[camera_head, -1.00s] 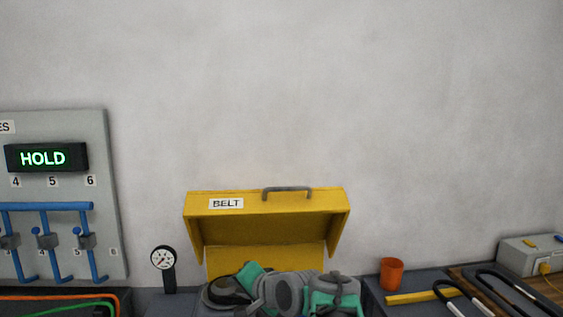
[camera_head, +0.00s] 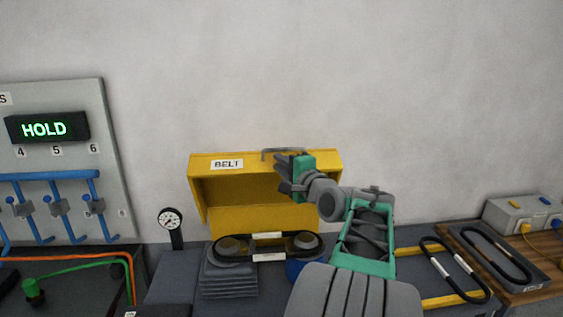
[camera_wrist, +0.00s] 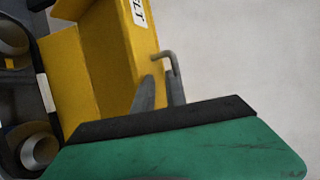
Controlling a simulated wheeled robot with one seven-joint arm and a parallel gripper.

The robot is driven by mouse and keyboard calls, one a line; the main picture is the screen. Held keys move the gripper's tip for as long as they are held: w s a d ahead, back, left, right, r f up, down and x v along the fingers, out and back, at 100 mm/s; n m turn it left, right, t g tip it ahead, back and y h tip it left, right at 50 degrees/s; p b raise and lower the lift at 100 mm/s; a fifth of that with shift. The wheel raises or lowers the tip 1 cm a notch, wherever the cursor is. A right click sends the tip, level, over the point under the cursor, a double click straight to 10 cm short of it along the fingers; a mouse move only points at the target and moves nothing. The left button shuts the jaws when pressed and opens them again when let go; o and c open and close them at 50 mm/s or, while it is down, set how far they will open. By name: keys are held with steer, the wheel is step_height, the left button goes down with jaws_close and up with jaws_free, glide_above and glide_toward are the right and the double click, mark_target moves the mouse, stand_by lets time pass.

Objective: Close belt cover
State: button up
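The yellow belt cover (camera_head: 215,170), labelled BELT, is raised open behind the belt drive. It also shows in the wrist view (camera_wrist: 95,60). Its grey bar handle (camera_head: 270,152) is on the top panel, partly hidden by my gripper; in the wrist view the handle (camera_wrist: 176,72) lies just beyond the green and black gripper part. My gripper (camera_head: 284,170) is in front of the cover's right half, close to the handle. Contact and finger gap cannot be told. A black belt (camera_head: 237,258) runs around two pulleys below the cover.
A gauge (camera_head: 170,222) stands left of the cover. A panel with blue levers (camera_head: 55,178) and a HOLD display (camera_head: 45,129) is further left. Loose belts (camera_head: 452,268) and a grey box (camera_head: 520,213) lie at right. The wall above is clear.

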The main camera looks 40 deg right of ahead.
steer(key=shift+w+f, duration=0.1)
steer(key=shift+w, duration=0.1)
jaws_close()
steer(key=shift+s, duration=0.1)
stand_by(1.0)
steer(key=shift+c, duration=1.8)
jaws_free()
steer(key=o, duration=0.4)
steer(key=shift+c, duration=0.2)
steer(key=shift+s, duration=0.1)
steer(key=r+b+v, duration=0.1)
steer(key=v, duration=0.7)
steer(key=shift+s+r, duration=0.3)
steer(key=shift+s, duration=0.05)
